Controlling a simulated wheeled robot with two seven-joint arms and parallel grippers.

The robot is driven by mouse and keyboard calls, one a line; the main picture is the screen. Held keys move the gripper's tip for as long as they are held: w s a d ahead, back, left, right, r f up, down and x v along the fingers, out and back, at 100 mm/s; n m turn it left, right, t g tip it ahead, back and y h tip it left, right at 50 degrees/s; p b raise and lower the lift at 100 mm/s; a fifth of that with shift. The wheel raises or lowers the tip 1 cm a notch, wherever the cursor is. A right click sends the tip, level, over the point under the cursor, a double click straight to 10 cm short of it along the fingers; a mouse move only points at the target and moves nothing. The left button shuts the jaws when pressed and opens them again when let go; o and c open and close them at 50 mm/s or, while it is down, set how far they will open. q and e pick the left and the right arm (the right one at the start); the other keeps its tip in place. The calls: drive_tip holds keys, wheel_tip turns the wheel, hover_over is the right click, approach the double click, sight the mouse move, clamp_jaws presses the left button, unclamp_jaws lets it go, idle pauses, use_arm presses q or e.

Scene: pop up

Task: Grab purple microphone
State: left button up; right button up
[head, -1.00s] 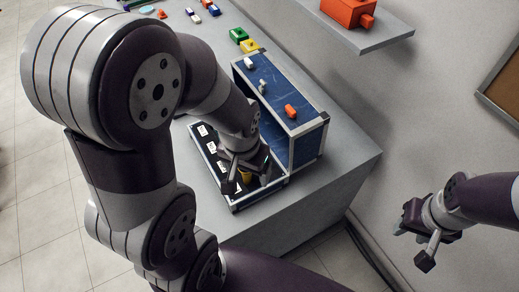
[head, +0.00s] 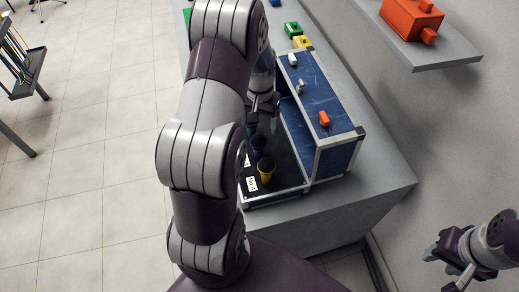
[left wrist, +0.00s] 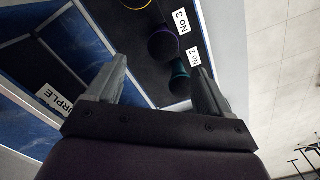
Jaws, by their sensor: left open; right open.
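The purple microphone (head: 258,144) stands in the front tray of the blue case, partly hidden by my left arm. It also shows as a dark round end with a purple rim in the left wrist view (left wrist: 163,44), ahead of the fingers. My left gripper (head: 263,104) is open and empty above the tray, farther back than the purple microphone. In the left wrist view, the teal microphone (left wrist: 180,76) is nearer, by the right finger of the left gripper (left wrist: 158,68). My right gripper (head: 448,262) is open and empty at the lower right, away from the case.
A yellow microphone (head: 265,171) stands at the tray's near end. The case's raised blue part (head: 322,92) borders the tray on the right, with small pieces on top. A shelf with an orange box (head: 410,18) is on the wall. White number labels lie by the microphones.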

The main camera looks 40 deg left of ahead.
sight(258, 145)
use_arm(q)
drive_tip(key=f+p, duration=0.1)
drive_tip(key=f, duration=0.3)
drive_tip(key=f+p, duration=0.1)
drive_tip(key=f, duration=0.3)
drive_tip(key=f+p, duration=0.1)
drive_tip(key=f, duration=0.3)
drive_tip(key=shift+a+f, duration=0.15)
drive_tip(key=shift+a, duration=0.2)
drive_tip(key=shift+w+f, duration=0.1)
drive_tip(key=shift+f, duration=0.2)
drive_tip(key=shift+r, duration=0.1)
drive_tip(key=c, duration=1.3)
